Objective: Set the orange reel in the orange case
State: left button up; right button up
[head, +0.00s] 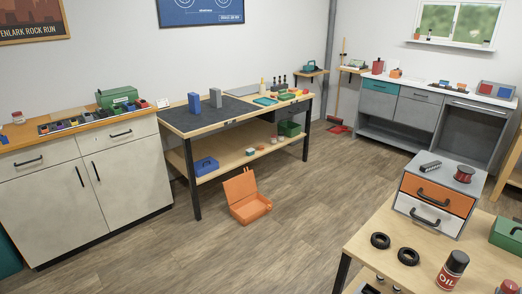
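The orange case (251,210) stands on the wood floor in front of the middle workbench, with its lid raised at the back left. Its inside is too small to make out clearly. A dark reel with red on it (463,175) stands on top of the small drawer unit at the right. I cannot pick out a clearly orange reel. A small orange item (395,73) sits on the far grey counter, but its kind is too small to tell. Neither of my grippers is in view.
The drawer unit (437,203) stands on a wooden table at the right, with two black tyres (380,241), an oil can (452,270) and a green box (507,234). The workbench (222,128) and white cabinet (77,188) stand left. Open floor lies around the case.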

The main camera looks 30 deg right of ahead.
aim_at(245, 214)
jog(key=i+z, duration=0.1)
jog(key=i, duration=0.5)
jog(key=i+j+z, duration=0.1)
jog(key=i, duration=0.5)
jog(key=i+j+z, duration=0.15)
jog(key=i, duration=0.45)
jog(key=i+l+z, duration=0.2)
jog(key=i+z, duration=0.25)
jog(key=i+l+z, duration=0.1)
jog(key=i+z, duration=0.15)
jog(key=z, duration=0.15)
jog(key=i+z, duration=0.3)
jog(key=z, duration=0.15)
jog(key=i+j+z, duration=0.25)
jog(key=z, duration=0.15)
jog(key=i+l+z, duration=0.25)
jog(key=i, duration=0.85)
jog(key=i+j+z, duration=0.15)
jog(key=i+z, duration=0.15)
jog(key=i, duration=0.75)
jog(key=i+l+u, duration=0.1)
jog(key=i+u, duration=0.15)
jog(key=i, duration=0.3)
jog(key=i+l+u, duration=0.25)
jog(key=i, duration=0.3)
jog(key=i+l+u, duration=0.2)
jog(key=i, duration=0.3)
